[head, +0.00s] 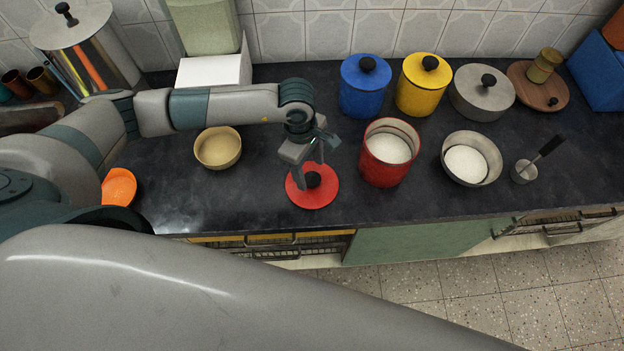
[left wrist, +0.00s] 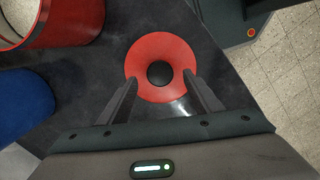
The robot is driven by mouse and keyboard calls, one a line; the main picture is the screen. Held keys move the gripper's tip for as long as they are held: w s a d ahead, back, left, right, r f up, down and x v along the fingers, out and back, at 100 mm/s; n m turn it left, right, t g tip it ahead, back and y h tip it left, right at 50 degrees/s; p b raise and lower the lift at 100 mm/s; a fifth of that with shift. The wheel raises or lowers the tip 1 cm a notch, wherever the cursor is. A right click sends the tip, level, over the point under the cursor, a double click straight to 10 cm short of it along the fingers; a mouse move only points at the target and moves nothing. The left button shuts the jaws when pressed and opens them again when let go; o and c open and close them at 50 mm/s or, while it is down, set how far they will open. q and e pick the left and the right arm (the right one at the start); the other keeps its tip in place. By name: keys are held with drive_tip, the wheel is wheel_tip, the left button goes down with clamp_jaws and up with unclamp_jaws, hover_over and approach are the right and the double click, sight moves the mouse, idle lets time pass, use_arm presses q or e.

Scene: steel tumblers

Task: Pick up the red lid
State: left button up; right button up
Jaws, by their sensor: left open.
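The red lid (head: 322,194) lies flat on the dark counter, its round black knob (head: 313,179) facing up. It also shows in the left wrist view (left wrist: 164,52), with the black knob (left wrist: 159,74) just beyond the space between my fingertips. My left gripper (head: 309,180) is open above the lid, pointing down at the knob; the gap between fingers and knob is hard to judge. In the left wrist view the two fingers (left wrist: 160,82) are apart with nothing between them. My right gripper is not in view.
The open red canister (head: 385,172) with white contents stands right of the lid. A beige bowl (head: 218,148) sits to the left, an orange dish (head: 119,187) farther left. Blue (head: 364,103) and yellow (head: 422,97) canisters stand behind. The counter's front edge is close to the lid.

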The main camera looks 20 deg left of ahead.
sight(312, 178)
use_arm(q)
drive_tip(key=f, duration=0.1)
drive_tip(key=f+p, duration=0.1)
drive_tip(key=shift+s+d+f+p, duration=0.1)
drive_tip(key=shift+d+f+p, duration=0.1)
drive_tip(key=shift+f+p, duration=0.1)
drive_tip(key=shift+f, duration=0.4)
drive_tip(key=shift+c, duration=0.4)
drive_tip(key=c, duration=1.2)
drive_tip(key=shift+r+b, duration=0.35)
drive_tip(key=shift+r, duration=0.15)
wheel_tip(312, 178, up, 9)
drive_tip(key=b, duration=0.3)
drive_tip(key=shift+b, duration=0.4)
drive_tip(key=shift+r+m, duration=0.1)
drive_tip(key=shift+m, duration=0.2)
